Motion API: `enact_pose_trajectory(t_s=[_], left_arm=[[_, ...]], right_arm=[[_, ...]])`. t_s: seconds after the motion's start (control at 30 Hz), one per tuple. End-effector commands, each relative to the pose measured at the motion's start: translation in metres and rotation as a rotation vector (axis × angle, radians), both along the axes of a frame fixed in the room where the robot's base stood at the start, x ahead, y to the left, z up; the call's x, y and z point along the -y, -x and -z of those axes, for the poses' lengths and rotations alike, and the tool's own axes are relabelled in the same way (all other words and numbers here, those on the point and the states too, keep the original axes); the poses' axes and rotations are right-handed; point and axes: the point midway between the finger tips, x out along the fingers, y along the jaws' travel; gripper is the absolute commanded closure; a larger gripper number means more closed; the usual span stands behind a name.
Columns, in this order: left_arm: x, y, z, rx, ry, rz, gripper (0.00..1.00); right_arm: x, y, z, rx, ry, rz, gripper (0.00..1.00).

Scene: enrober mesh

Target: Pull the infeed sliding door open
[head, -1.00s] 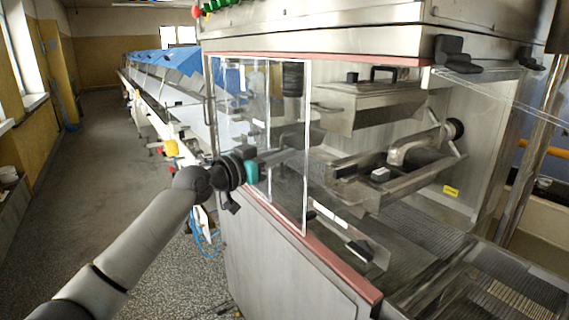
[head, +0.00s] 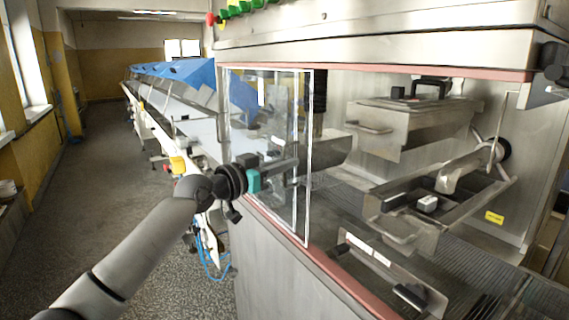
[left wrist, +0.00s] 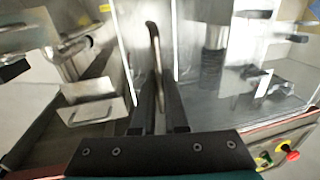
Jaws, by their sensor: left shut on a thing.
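The infeed sliding door is made of clear panels (head: 268,120) with bright edges, standing at the left part of the machine's front in the head view. Its panels overlap, and the opening to their right is uncovered. My left gripper (head: 284,172) reaches in from the left at mid-height of the door. In the left wrist view its two dark fingers (left wrist: 160,108) are close together on a slim upright handle (left wrist: 154,48); the exact contact is partly hidden by the fingers. Clear panel also shows there. My right gripper is not in view.
The steel enrober housing (head: 400,50) has a red-brown ledge (head: 345,278) below the opening. Inside are metal troughs (head: 430,205) and a mesh belt (head: 480,265). A long conveyor with blue covers (head: 185,72) runs back. The floor (head: 110,190) at left is clear.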

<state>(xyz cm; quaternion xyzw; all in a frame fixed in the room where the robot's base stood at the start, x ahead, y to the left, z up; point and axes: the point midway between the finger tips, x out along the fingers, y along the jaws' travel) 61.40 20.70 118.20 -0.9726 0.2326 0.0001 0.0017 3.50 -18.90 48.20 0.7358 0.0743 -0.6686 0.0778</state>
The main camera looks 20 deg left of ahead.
Motion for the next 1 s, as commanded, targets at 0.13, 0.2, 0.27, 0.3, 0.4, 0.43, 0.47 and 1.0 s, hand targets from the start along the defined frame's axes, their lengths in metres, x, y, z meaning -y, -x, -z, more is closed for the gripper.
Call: enact_pose_trajectory(t_s=[0.13, 0.2, 0.27, 0.3, 0.4, 0.43, 0.47, 1.0], left_arm=[[-0.006, -0.001, -0.004, 0.009, -0.001, -0.013, 0.83], [-0.006, -0.001, -0.004, 0.009, -0.001, -0.012, 0.76], [-0.005, -0.001, -0.003, 0.007, -0.001, -0.011, 0.69], [-0.005, -0.001, -0.003, 0.007, -0.001, -0.01, 0.64], [-0.004, -0.001, -0.002, 0.005, -0.001, -0.008, 0.59], [-0.003, -0.001, -0.002, 0.005, -0.001, -0.007, 0.59], [-0.003, -0.001, -0.002, 0.005, -0.001, -0.007, 0.59], [-0.024, 0.041, 0.001, 0.0, -0.005, -0.006, 0.59]], right_arm=[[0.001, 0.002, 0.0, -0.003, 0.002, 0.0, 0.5], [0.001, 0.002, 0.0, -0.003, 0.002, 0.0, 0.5], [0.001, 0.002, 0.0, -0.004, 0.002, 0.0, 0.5], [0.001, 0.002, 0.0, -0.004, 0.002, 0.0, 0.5], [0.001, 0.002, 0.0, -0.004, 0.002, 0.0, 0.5], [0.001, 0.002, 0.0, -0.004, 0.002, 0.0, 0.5], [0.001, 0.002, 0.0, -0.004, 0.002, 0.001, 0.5], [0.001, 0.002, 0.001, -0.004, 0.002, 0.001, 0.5]])
